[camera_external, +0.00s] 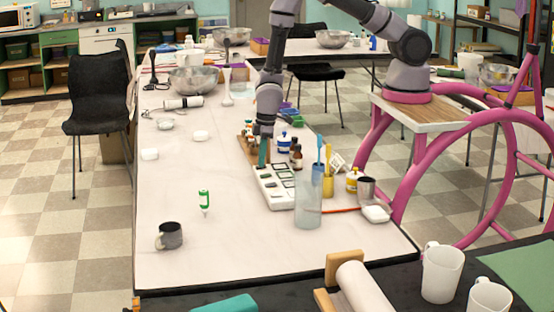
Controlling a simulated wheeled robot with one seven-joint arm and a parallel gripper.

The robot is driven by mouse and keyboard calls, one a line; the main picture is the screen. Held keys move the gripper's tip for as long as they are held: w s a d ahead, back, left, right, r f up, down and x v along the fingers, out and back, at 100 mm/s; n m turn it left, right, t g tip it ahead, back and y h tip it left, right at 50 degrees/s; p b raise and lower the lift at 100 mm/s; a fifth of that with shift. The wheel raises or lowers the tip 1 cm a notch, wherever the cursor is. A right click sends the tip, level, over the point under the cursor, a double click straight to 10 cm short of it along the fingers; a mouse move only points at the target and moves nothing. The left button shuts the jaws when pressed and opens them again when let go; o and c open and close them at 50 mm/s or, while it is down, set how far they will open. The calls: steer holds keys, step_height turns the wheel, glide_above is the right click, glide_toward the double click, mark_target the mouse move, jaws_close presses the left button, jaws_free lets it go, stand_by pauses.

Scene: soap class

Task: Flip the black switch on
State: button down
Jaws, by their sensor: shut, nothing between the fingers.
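A white panel box (272,187) with several dark-framed rectangles on its top lies on the long white table, right of its middle. These rectangles are too small for me to tell which is the black switch or how it is set. My gripper (263,162) points straight down over the far left end of the box. Its teal fingers are shut and hold nothing. The fingertips are at or just above the box; I cannot tell if they touch it.
A tall clear cylinder (308,203) stands close to the box's near right end. Brown bottles (296,158), a yellow cup (328,184) and a metal cup (366,190) stand to the right. A dark mug (169,236) and a green-white bottle (204,201) stand at the left front. The table's left-middle is mostly clear.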

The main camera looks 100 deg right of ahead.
steer(key=shift+r, duration=0.15)
step_height(320, 180, up, 14)
steer(key=w, duration=0.1)
steer(key=shift+w, duration=0.25)
stand_by(0.3)
stand_by(0.3)
step_height(320, 180, up, 14)
steer(key=m+t, duration=0.1)
glide_above(257, 167)
steer(key=s+a, duration=0.1)
steer(key=s, duration=0.2)
steer(key=s+a+r+m+t, duration=0.15)
steer(key=s+r, duration=0.35)
steer(key=r, duration=0.5)
steer(key=s+a+r+m+t+y, duration=0.1)
steer(key=s+a+r, duration=0.1)
steer(key=s+r, duration=0.4)
steer(key=s+a+r+t+y, duration=0.1)
steer(key=s+a+r+t, duration=0.1)
steer(key=s+r, duration=0.5)
steer(key=s, duration=0.6)
steer(key=shift+s+a+m, duration=0.15)
steer(key=shift+s+m, duration=0.2)
